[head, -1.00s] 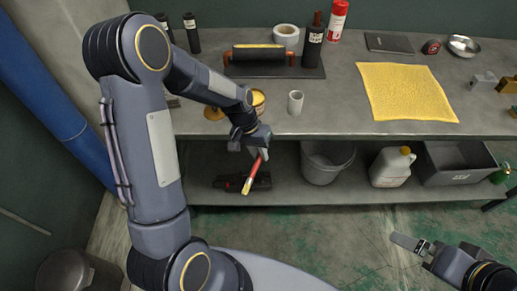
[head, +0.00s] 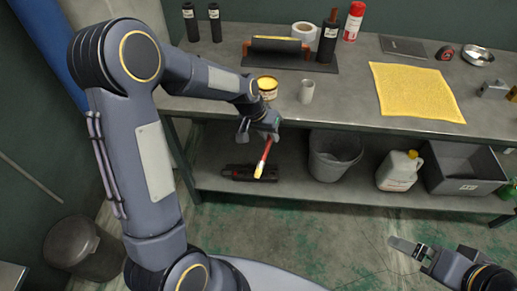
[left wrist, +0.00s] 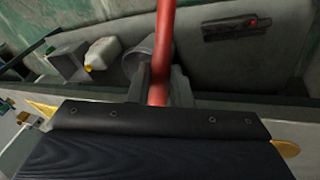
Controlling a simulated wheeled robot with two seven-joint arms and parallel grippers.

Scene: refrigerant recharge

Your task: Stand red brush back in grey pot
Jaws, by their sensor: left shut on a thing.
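My left gripper (head: 266,132) is shut on the red brush (head: 265,153), in front of the bench's front edge. The brush hangs tilted, its pale yellow tip low and toward the left, in front of the lower shelf. In the left wrist view the red handle (left wrist: 166,40) runs up between the fingers. The small grey pot (head: 307,91) stands upright on the bench top near the front edge, up and right of the left gripper and apart from it. My right gripper (head: 408,246) is low at the right over the floor, and its jaw gap is unclear.
A yellow-topped can (head: 267,88) stands left of the pot. Behind are a black rack (head: 290,55), tape roll and bottles. A yellow cloth (head: 415,92) lies to the right. The lower shelf holds a bucket (head: 333,158), a white jug (head: 398,171) and a grey bin (head: 465,168).

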